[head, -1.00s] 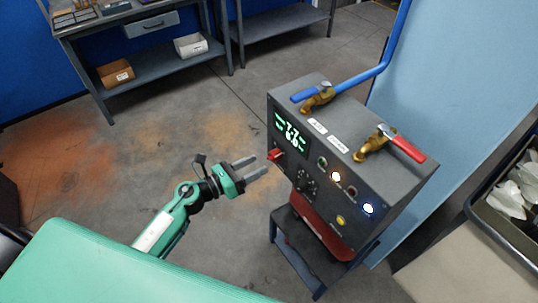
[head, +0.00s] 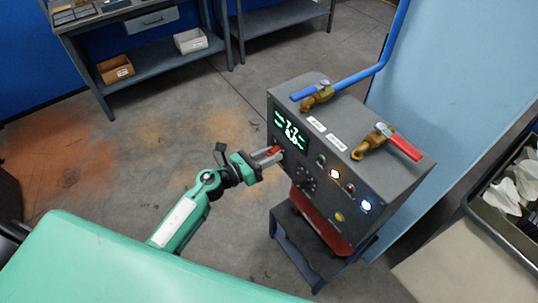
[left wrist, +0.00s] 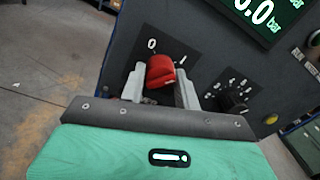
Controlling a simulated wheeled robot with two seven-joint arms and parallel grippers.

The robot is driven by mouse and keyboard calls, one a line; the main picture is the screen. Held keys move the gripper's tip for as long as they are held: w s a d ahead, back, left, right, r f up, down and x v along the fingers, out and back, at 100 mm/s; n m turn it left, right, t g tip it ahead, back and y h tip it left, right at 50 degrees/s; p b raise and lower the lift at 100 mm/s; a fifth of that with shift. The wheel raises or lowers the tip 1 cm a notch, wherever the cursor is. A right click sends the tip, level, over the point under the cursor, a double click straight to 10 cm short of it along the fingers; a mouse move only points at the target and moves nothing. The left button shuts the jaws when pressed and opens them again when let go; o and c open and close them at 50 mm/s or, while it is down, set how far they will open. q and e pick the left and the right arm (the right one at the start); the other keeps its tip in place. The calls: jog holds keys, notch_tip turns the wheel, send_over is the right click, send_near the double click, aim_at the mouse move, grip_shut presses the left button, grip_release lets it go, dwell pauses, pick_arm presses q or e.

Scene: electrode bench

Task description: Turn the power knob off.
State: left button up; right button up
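The red power knob (left wrist: 160,70) sits on the dark front panel of the control box (head: 380,190), with a "0" mark at its upper left and another mark at its upper right. In the head view the knob (head: 274,150) is partly covered by my gripper. My left gripper (head: 272,156) reaches the panel with its fingers on both sides of the knob. In the left wrist view the left gripper (left wrist: 158,88) has its two grey fingers apart, with the knob between them; a gap shows on the right side. My right gripper is not in view.
A black selector dial (left wrist: 232,100) is close to the right of the fingers. The box also carries a lit display (head: 290,132), lamps, a blue-handled valve (head: 318,96) and a red-handled valve (head: 385,145) on top. Open floor lies left of the box.

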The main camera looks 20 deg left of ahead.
pick_arm(q)
jog(key=shift+n, duration=0.4)
jog(key=n+p, duration=0.1)
jog(key=n, duration=0.1)
jog(key=shift+n, duration=0.8)
jog(key=n+p, duration=0.1)
jog(key=n, duration=0.2)
jog(key=shift+n+p, duration=0.3)
jog(key=n+p, duration=0.2)
jog(key=n, duration=0.3)
jog(key=shift+r+n+t, duration=0.1)
jog(key=shift+n+t, duration=0.2)
jog(key=shift+n, duration=0.1)
jog(key=shift+s+n+p, duration=0.1)
jog(key=shift+n+p, duration=0.6)
jog(key=shift+n, duration=1.6)
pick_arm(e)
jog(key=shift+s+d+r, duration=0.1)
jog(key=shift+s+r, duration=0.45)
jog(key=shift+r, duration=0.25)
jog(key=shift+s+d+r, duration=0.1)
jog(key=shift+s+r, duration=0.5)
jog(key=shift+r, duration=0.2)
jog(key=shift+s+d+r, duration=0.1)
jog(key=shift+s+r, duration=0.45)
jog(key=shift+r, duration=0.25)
pick_arm(q)
jog(key=shift+d, duration=0.1)
jog(key=o, duration=1)
jog(key=shift+c, duration=0.2)
